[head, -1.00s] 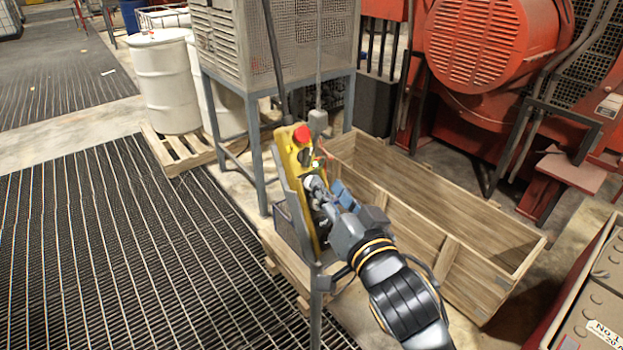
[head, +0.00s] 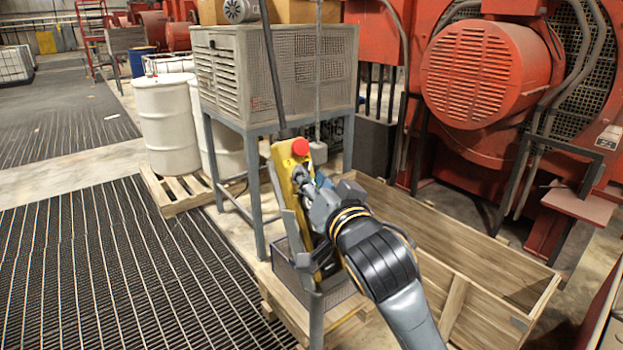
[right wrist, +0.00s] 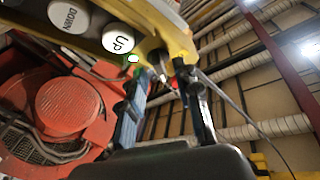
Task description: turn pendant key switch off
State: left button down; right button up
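The yellow pendant (head: 285,172) stands tilted on a grey post in the head view, with a red mushroom button (head: 300,146) at its top. In the right wrist view the pendant's yellow edge (right wrist: 179,40) crosses the top, with white DOWN (right wrist: 68,15) and UP (right wrist: 119,40) buttons. My right gripper (head: 308,185) is at the pendant's face, just below the red button. In the wrist view its two fingers (right wrist: 165,85) stand apart, close to the pendant's end. A small dark part shows between them; I cannot tell if it is the key switch. My left gripper is out of view.
A long wooden crate (head: 455,300) lies right of the pendant. A caged grey cabinet (head: 235,70) on legs stands behind it, with white drums (head: 166,125) on a pallet to the left. Red machinery (head: 475,75) fills the back right. The grated floor (head: 100,260) at left is clear.

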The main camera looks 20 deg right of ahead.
jog(key=shift+w, duration=0.45)
jog(key=shift+c, duration=0.2)
grip_shut()
